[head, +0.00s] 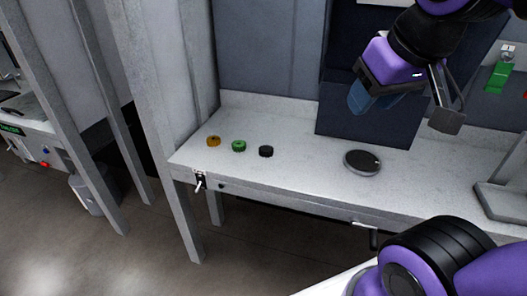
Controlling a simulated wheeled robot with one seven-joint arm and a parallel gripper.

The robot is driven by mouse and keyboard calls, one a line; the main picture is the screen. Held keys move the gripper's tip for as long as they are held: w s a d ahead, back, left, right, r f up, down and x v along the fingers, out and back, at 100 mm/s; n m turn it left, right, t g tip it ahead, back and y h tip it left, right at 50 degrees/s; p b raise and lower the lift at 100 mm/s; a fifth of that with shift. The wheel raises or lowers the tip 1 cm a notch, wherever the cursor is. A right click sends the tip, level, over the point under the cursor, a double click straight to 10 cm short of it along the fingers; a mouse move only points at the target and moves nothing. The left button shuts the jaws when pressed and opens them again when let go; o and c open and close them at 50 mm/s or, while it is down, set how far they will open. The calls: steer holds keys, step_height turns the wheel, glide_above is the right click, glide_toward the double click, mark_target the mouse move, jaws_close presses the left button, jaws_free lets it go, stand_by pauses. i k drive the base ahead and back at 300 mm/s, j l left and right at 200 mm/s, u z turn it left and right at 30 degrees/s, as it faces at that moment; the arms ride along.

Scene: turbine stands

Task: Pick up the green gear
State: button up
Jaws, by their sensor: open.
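The green gear (239,146) lies on the light grey workbench (310,172), toward its left end. It sits between an orange gear (213,141) on its left and a black gear (266,151) on its right, with small gaps between them. My gripper (405,112) is open in the upper right, its two fingers spread and nothing seen between them. It appears above the bench, well to the right of the green gear and apart from it.
A dark round disc (362,162) lies on the bench, right of the gears. A dark blue box (366,110) stands behind it. Grey posts (165,120) rise at the bench's left end. The bench between the black gear and the disc is clear.

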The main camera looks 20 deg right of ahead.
mark_target(239, 146)
steer(key=z, duration=0.3)
steer(key=i+j+z, duration=0.2)
steer(key=z, duration=0.2)
steer(key=i+j+z, duration=0.15)
steer(key=j+z, duration=0.2)
steer(key=j, duration=0.15)
steer(key=i+j, duration=0.15)
steer(key=j, duration=0.25)
steer(key=i+j+z, duration=0.1)
steer(key=j, duration=0.3)
steer(key=i+j, duration=0.15)
steer(key=j, duration=0.25)
steer(key=z, duration=0.05)
